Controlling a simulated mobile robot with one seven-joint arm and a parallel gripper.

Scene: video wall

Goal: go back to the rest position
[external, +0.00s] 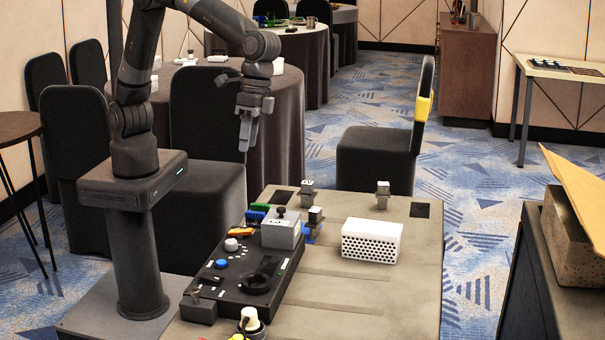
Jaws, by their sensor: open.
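My gripper (244,146) hangs from the end of my arm, pointing down, above and behind the left back edge of the grey table. Its fingers are small in the picture, and nothing shows between them. It is open and apart from everything on the table. My arm rises from its column on the left, bends over at the top and reaches to the right.
The grey table (345,292) carries a black control panel (225,296) with knobs, a grey box (281,232), a white perforated box (371,240) and small grey fixtures. A black chair (375,155) stands behind it. The carpet right of the chair is clear.

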